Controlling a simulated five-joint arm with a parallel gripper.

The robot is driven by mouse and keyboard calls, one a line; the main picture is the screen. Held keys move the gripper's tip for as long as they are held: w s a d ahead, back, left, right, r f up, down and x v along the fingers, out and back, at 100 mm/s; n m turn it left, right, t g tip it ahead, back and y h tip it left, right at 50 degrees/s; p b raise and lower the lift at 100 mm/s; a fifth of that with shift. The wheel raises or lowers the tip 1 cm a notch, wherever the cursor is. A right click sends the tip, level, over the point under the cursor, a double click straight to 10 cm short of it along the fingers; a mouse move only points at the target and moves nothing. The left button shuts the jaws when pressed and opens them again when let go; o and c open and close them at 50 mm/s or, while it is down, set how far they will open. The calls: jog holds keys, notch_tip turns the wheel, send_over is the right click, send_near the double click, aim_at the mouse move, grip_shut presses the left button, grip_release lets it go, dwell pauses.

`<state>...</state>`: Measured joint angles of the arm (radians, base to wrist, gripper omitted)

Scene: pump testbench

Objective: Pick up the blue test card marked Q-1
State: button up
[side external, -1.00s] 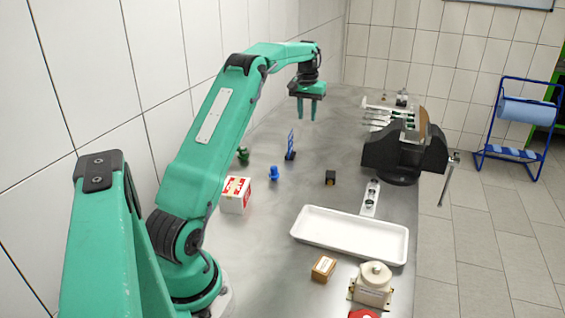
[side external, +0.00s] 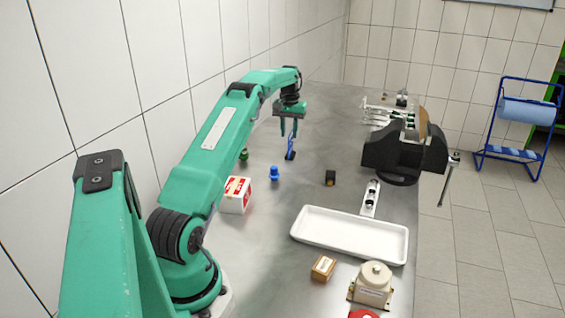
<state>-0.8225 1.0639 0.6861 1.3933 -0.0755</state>
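The blue test card (side external: 291,145) stands upright in a small dark holder (side external: 290,156) on the steel bench; its marking is too small to read. My gripper (side external: 288,134) points down at the card, with its fingertips around the card's upper part in the picture. A gap shows between the two green fingers. I cannot tell whether either finger touches the card. Part of the card is hidden behind the fingers.
A blue knob-like part (side external: 274,173), a green one (side external: 243,154) and a red-and-white box (side external: 236,195) stand nearer the arm. A black block (side external: 330,178), a vise (side external: 404,150) and a white tray (side external: 350,236) lie to the right. Bare bench lies beyond the card.

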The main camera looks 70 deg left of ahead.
aim_at(289, 156)
jog(key=shift+f, duration=2.9)
grip_shut()
